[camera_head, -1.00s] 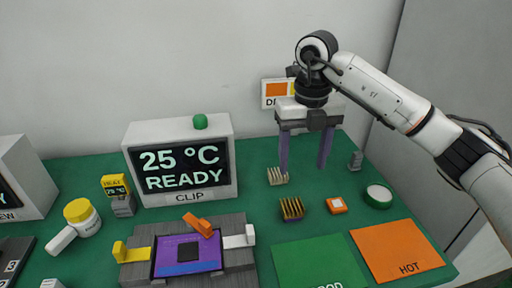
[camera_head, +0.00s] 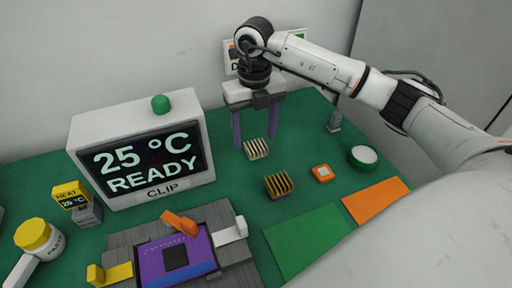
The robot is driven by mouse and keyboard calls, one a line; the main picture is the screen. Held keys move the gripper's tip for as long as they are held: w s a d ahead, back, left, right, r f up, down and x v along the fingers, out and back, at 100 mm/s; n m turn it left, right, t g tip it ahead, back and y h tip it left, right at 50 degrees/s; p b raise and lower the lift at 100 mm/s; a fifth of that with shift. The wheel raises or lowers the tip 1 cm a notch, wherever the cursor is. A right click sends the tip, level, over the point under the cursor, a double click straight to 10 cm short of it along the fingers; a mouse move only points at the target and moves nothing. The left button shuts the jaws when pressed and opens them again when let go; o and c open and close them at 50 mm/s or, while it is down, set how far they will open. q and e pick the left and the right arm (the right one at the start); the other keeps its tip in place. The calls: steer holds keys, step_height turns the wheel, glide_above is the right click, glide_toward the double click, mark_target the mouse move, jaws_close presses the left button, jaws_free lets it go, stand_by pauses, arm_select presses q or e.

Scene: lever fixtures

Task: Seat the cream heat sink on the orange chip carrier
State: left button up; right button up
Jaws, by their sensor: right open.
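The cream heat sink (camera_head: 257,149), a small finned block, stands on the green table right of the CLIP display. My right gripper (camera_head: 254,138) is open and points down, its two purple-grey fingers spread apart. In the picture the heat sink shows between and just below the fingertips; I cannot tell whether they touch it. Nothing shows held. The orange chip carrier (camera_head: 321,173), a small orange square with a pale centre, lies to the right and nearer, clear of the gripper. My left gripper is not in view.
A gold finned heat sink (camera_head: 278,186) stands between the cream one and the green mat (camera_head: 305,238). An orange mat (camera_head: 375,201), a round green-and-white tub (camera_head: 363,157) and a grey block (camera_head: 334,122) are to the right. The lever fixture (camera_head: 235,255) is front left, before the display (camera_head: 145,155).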

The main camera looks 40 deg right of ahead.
step_height(320, 180, down, 2)
steer(key=c, duration=1.2)
steer(key=shift+o, duration=0.2)
steer(key=shift+w+r, duration=0.1)
